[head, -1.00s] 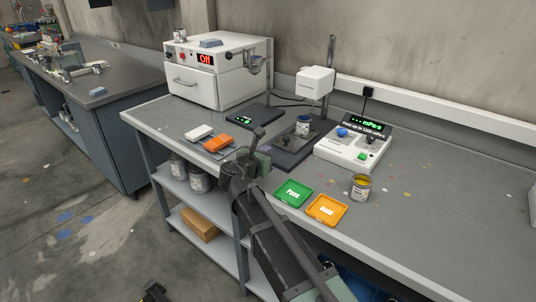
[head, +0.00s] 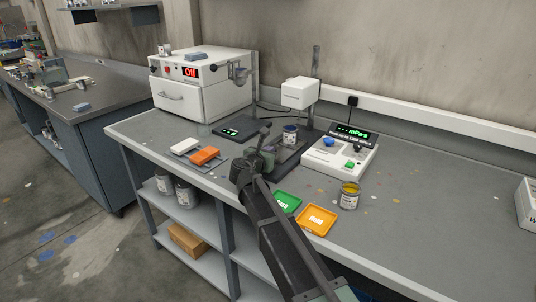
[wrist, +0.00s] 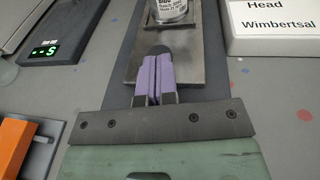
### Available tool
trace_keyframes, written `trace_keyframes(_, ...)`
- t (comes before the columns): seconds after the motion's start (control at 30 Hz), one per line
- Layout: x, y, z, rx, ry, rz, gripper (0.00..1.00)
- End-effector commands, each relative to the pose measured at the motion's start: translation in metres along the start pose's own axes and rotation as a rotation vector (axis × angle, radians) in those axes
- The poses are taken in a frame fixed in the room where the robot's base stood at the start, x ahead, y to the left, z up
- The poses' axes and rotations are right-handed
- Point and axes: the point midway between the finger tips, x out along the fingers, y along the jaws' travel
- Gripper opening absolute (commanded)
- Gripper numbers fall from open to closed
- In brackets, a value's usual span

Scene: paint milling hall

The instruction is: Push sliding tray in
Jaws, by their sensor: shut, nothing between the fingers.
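The sliding tray is a bare metal plate (wrist: 189,62) on a dark base, with a dark rounded tab (wrist: 158,50) at its near end. A small labelled can (wrist: 170,10) stands on the tray; it also shows in the head view (head: 290,135) under the white instrument head (head: 299,94). My gripper (wrist: 154,60) is shut, its two purple fingers side by side with nothing between them. Its tips are at the tab in the wrist view; I cannot tell whether they touch. In the head view my arm hides the tray's near end.
A white control box (head: 338,155) stands right of the tray. A dark pad with green digits (head: 232,131) and white and orange blocks (head: 205,156) lie left. Green (head: 288,201) and orange (head: 316,220) trays and an open paint can (head: 349,196) are at the front right.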

Motion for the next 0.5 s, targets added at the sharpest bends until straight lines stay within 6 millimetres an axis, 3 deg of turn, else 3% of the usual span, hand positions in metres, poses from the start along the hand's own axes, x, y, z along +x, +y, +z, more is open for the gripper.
trace_keyframes(0.3, 0.054, -0.007, 0.01, 0.0, 0.0, -0.002, 0.0)
trace_keyframes(0.5, 0.063, -0.01, 0.011, -0.001, -0.001, -0.001, 0.0)
